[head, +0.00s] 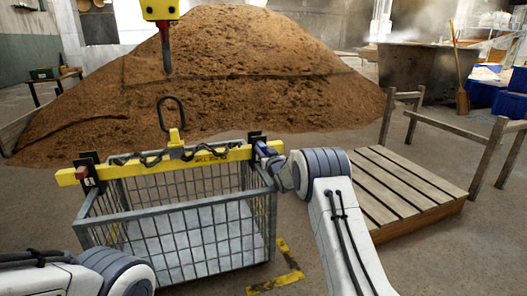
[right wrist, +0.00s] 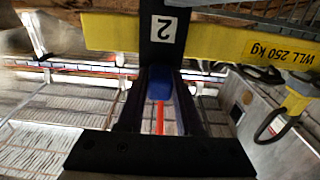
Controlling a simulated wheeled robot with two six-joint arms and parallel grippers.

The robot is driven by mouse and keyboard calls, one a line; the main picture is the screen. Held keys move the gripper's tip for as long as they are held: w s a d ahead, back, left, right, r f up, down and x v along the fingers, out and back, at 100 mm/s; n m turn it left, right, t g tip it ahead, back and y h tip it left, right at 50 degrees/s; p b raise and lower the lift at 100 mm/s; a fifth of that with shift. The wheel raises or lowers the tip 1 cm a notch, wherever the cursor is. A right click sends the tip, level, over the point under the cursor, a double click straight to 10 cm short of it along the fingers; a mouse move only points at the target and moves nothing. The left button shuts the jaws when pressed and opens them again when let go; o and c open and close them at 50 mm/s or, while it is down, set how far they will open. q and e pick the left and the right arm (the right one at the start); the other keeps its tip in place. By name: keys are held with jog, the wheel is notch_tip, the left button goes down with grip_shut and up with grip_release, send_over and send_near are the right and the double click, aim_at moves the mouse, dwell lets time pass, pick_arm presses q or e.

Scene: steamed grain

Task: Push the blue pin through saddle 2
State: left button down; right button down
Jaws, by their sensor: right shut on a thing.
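In the right wrist view, the blue pin (right wrist: 160,82) sits between the two fingers of my right gripper (right wrist: 158,98), which is shut on it. A thin orange-red strip shows below the blue part. The black upright plate of saddle 2 (right wrist: 163,50), with a white label "2", stands directly ahead against the yellow beam (right wrist: 115,32). How far the pin is in the saddle is hidden. In the head view, saddle 2 (head: 254,138) is at the right end of the beam (head: 215,155), with my right gripper (head: 272,158) close beside it. My left gripper is outside the frame.
The wire crate (head: 200,225) stands below the beam. A dark ring (head: 171,113) rises from the beam's middle, below a hanging hook (head: 167,60). Another saddle (head: 88,168) is at the beam's left end. A wooden platform (head: 400,190) stands to the right.

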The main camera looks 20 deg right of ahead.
jog(key=shift+c, duration=2.4)
grip_release()
